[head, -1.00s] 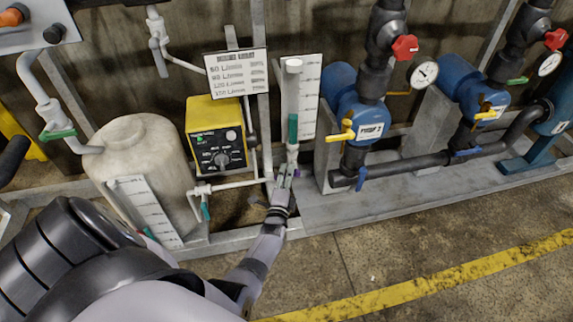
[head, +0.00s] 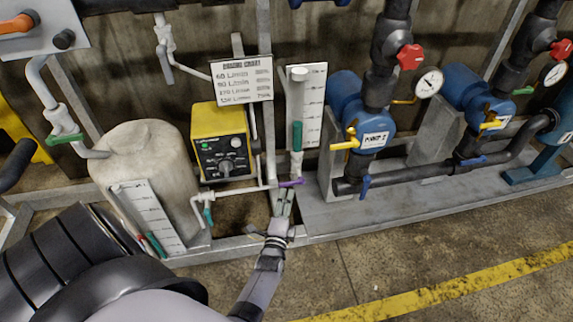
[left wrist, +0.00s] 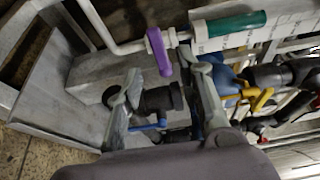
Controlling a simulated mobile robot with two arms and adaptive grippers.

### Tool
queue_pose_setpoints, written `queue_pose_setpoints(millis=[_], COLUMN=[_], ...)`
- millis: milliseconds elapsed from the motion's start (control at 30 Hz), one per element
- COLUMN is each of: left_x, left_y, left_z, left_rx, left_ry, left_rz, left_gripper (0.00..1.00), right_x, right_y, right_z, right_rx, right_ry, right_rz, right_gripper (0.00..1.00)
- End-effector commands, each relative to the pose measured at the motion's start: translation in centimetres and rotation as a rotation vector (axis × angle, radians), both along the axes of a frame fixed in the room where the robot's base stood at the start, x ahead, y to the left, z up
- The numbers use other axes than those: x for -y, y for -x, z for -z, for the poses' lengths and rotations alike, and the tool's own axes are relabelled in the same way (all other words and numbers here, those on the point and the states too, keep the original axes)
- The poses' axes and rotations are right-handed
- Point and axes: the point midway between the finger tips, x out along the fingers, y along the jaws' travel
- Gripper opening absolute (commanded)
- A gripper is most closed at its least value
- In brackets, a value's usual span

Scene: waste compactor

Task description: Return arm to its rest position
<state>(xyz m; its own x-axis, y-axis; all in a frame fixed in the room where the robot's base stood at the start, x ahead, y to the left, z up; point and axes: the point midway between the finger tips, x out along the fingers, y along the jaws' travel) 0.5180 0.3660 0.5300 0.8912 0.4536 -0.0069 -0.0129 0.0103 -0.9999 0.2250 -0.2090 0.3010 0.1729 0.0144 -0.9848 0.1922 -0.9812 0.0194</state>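My left gripper (head: 285,200) is at the front of the skid, just below a small purple valve handle (head: 291,183) at the foot of the clear gauge column. In the left wrist view its two fingers (left wrist: 165,82) stand apart with nothing held between them. The purple handle (left wrist: 159,52) is beyond the fingertips there and looks apart from them. My left arm reaches in from the lower left of the head view. My right gripper is not in view.
A yellow control box (head: 222,142) and a pale tank (head: 140,170) stand left of the gripper. A blue pump (head: 350,112) with yellow and blue handles stands to the right. The floor (head: 400,255) in front is clear, with a yellow line.

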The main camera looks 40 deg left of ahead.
Motion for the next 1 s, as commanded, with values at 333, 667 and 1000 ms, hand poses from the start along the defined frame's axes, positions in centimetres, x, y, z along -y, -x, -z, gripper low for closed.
queue_pose_setpoints(millis=[333,667,1000], left_x=[0.0,5.9,13.7], left_y=[0.0,3.8,19.5], left_z=[0.1,9.6,20.6], left_rx=[-0.001,-0.236,-0.679], left_ry=[0.004,0.571,1.211], left_rz=[0.002,0.123,-0.245], left_gripper=[0.34,0.34,0.34], right_x=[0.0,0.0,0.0], right_y=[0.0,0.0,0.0], right_z=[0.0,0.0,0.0], right_rx=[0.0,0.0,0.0], right_ry=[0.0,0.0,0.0], right_rz=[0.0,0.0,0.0], right_gripper=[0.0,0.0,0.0])
